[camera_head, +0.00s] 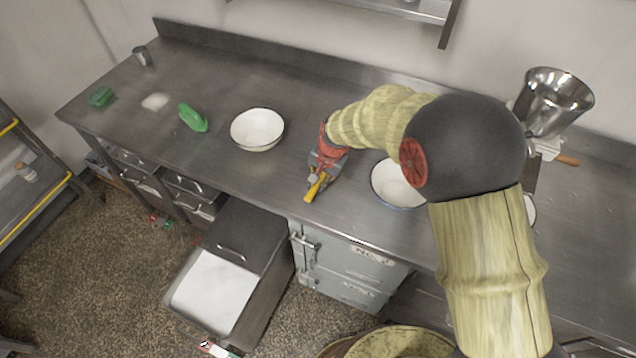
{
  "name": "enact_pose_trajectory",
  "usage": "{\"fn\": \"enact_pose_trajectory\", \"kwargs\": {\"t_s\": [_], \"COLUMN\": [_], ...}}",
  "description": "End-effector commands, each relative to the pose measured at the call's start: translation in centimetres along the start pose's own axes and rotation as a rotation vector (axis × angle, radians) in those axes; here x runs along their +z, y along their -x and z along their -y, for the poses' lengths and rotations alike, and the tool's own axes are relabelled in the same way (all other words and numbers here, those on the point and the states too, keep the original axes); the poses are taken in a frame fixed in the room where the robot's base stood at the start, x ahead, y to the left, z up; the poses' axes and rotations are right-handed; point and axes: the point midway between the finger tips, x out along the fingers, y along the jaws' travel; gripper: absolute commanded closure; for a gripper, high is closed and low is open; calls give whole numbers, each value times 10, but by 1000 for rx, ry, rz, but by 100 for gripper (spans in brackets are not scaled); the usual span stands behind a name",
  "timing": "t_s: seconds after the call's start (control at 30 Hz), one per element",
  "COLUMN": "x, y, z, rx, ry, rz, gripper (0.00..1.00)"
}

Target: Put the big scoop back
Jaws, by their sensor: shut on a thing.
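My gripper (318,181) is over the front part of the steel counter, between two white bowls. It is shut on a narrow yellow thing (315,188) that points down toward the counter's front edge. Only this yellow part shows clearly. I cannot tell for sure whether it is part of the big scoop, nor whether it touches the counter. No other thing in view is clearly a big scoop.
One white bowl (257,129) stands left of my gripper. Another bowl (396,184) stands right, partly behind my arm. A green bottle-like thing (193,117) lies farther left. Below the counter, an open bin (258,237) shows a white surface. A steel funnel-shaped bowl (553,100) stands at right.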

Motion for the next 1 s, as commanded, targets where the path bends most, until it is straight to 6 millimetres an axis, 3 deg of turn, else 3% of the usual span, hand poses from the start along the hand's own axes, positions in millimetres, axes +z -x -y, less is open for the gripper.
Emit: {"fn": "enact_pose_trajectory", "kwargs": {"t_s": [0.37,0.4,0.7,1.0], "x": [-1,0,0,0], "y": [-3,-4,-3,-2], "z": [0,-1,-1,0], "rx": [-2,-1,-1,-1], "ry": [0,0,1,1], "rz": [-3,-2,-2,-2], "gripper": [100,85,68,67]}}
